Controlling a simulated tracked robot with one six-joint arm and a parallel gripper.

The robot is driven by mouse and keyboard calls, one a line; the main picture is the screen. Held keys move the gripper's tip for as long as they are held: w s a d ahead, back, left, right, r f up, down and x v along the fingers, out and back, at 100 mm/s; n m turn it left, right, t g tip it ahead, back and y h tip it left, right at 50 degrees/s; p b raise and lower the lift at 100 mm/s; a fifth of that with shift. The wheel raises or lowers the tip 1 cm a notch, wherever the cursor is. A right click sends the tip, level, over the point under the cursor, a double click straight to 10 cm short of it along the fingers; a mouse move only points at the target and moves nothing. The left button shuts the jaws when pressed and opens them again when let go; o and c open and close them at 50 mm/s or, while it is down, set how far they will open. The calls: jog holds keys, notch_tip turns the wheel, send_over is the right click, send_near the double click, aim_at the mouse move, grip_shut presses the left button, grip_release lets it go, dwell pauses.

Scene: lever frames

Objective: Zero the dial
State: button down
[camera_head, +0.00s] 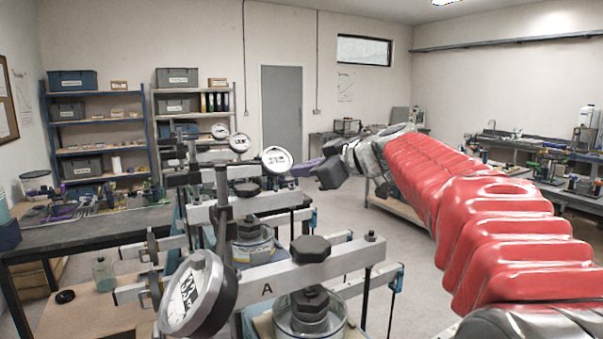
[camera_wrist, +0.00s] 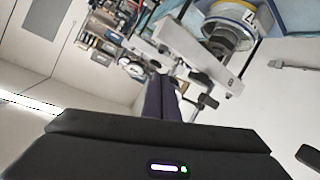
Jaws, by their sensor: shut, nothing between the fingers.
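Several white round dials stand on posts at the lever frames. The nearest dial (camera_head: 190,292) is large and tilted at the lower left, on the frame whose pale beam (camera_head: 268,285) is marked A. Behind it are a second dial (camera_head: 277,160), a third (camera_head: 239,143) and a small fourth (camera_head: 220,131). My gripper (camera_head: 298,169) is right of the second dial in the head view; the depth gap is unclear. Its dark purple fingers (camera_wrist: 160,97) are shut and empty in the wrist view. A small dial (camera_wrist: 132,66) shows beyond them there. Readings are too small to tell.
Dark hexagonal knobs (camera_head: 310,249) and glass jars (camera_head: 310,318) crowd the frames. A cluttered workbench (camera_head: 90,228) is at left. Open floor (camera_head: 420,275) lies under my arm.

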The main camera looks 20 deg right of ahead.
jog(key=shift+w+d+r, duration=0.2)
jog(key=shift+w+r, duration=0.05)
jog(key=shift+w, duration=0.05)
dwell(0.5)
jog(key=shift+d, duration=0.1)
jog(key=shift+s+d+f, duration=0.15)
jog(key=shift+d+f, duration=0.05)
jog(key=shift+d, duration=0.05)
dwell(0.3)
jog(key=s+r, duration=0.4)
jog(key=shift+d, duration=0.45)
jog(key=shift+s, duration=0.1)
